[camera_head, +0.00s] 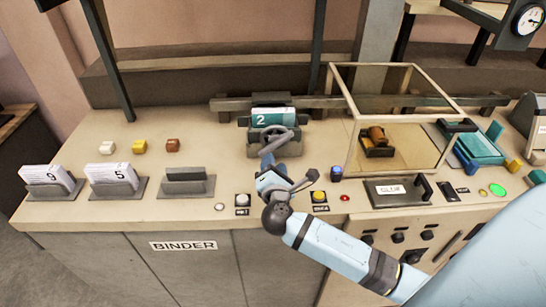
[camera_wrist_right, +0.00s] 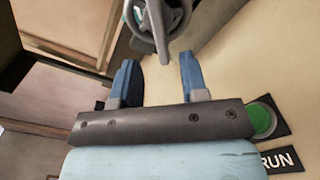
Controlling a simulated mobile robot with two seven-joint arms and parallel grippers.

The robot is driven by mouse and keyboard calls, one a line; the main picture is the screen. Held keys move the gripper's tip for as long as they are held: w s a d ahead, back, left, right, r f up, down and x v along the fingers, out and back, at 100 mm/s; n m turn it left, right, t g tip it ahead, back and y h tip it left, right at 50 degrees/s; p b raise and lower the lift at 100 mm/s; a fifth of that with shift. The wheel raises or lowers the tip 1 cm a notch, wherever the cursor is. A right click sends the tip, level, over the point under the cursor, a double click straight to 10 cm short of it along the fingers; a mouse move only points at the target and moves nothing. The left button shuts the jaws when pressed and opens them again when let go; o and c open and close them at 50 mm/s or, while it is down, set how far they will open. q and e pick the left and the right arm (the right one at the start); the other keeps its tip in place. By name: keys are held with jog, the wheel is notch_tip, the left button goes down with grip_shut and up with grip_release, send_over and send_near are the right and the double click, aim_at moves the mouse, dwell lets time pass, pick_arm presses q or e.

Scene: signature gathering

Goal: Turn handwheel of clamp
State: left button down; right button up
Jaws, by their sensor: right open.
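The clamp (camera_head: 256,150) stands at the back middle of the bench, with a grey handwheel (camera_head: 272,138) on its front. A teal and white booklet marked 2 (camera_head: 262,117) sits upright right behind the wheel. My right gripper (camera_head: 268,162) is just in front of and below the handwheel. In the right wrist view, my right gripper (camera_wrist_right: 158,78) has its two blue fingers apart with nothing between them. The handwheel (camera_wrist_right: 176,14) shows just beyond the fingertips, partly cut off by the top edge. My left gripper is not in view.
A clear-walled box with a cream frame (camera_head: 412,71) stands to the right of the clamp. Holders with booklets marked 9 (camera_head: 45,175) and 5 (camera_head: 112,175) are at the left. A green button (camera_wrist_right: 262,120) labelled RUN is beside my gripper.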

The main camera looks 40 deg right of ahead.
jog(key=b+v, duration=0.1)
jog(key=v, duration=0.7)
jog(key=shift+f, duration=0.1)
jog(key=s+a+f+m+g+y, duration=0.1)
jog(key=s+f+m+g+y, duration=0.2)
jog(key=s+m, duration=0.35)
jog(key=s+a+f+m+g+y, duration=0.1)
jog(key=s+f+m+g+y, duration=0.15)
jog(key=s+m+g, duration=0.45)
jog(key=s+a+f+m+g+y, duration=0.1)
jog(key=s+f+m+g+y, duration=0.1)
jog(key=s+m+y, duration=0.45)
jog(key=w+a+f+n+t, duration=0.1)
jog(key=w+a+f+t, duration=0.1)
jog(key=f, duration=0.5)
jog(key=w+a+f+n+t, duration=0.2)
jog(key=w+a+f+t, duration=0.1)
jog(key=a+f+t, duration=0.1)
notch_tip(320, 180, down, 3)
jog(key=shift+r+t, duration=0.1)
jog(key=shift+t, duration=0.7)
